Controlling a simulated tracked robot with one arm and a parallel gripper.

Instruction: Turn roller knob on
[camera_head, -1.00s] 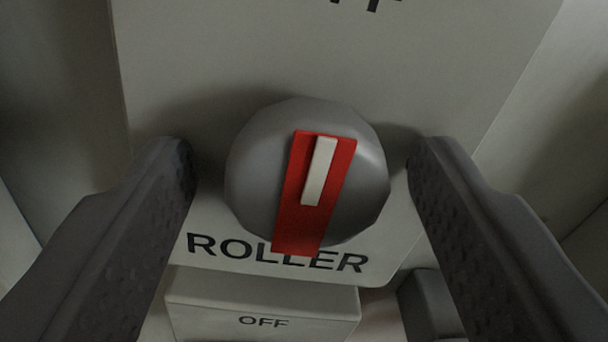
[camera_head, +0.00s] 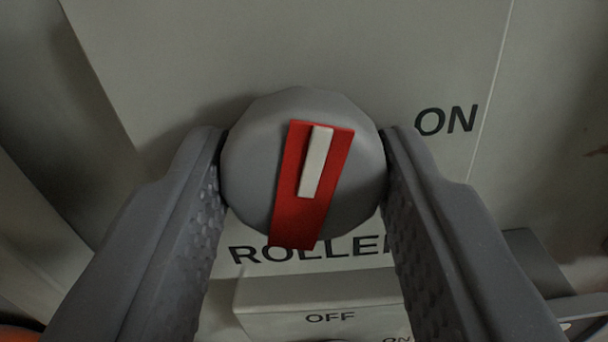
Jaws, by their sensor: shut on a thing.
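The roller knob (camera_head: 252,165) is a grey round knob in the middle of the head camera view. It carries a red bar (camera_head: 288,215) with a white strip along its upper part; the bar runs from upper right to lower left. My gripper (camera_head: 304,168) is shut on the knob, one finger against its left side and one against its right. The label ROLLER below the knob is partly hidden by the red bar and the right finger. An ON label (camera_head: 446,120) is on the panel (camera_head: 200,60) to the right of the knob.
Below the panel a grey box (camera_head: 320,295) carries an OFF label, with part of an ON label lower down. A dark grey part (camera_head: 535,262) stands at lower right. A bit of orange shows at the bottom left corner.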

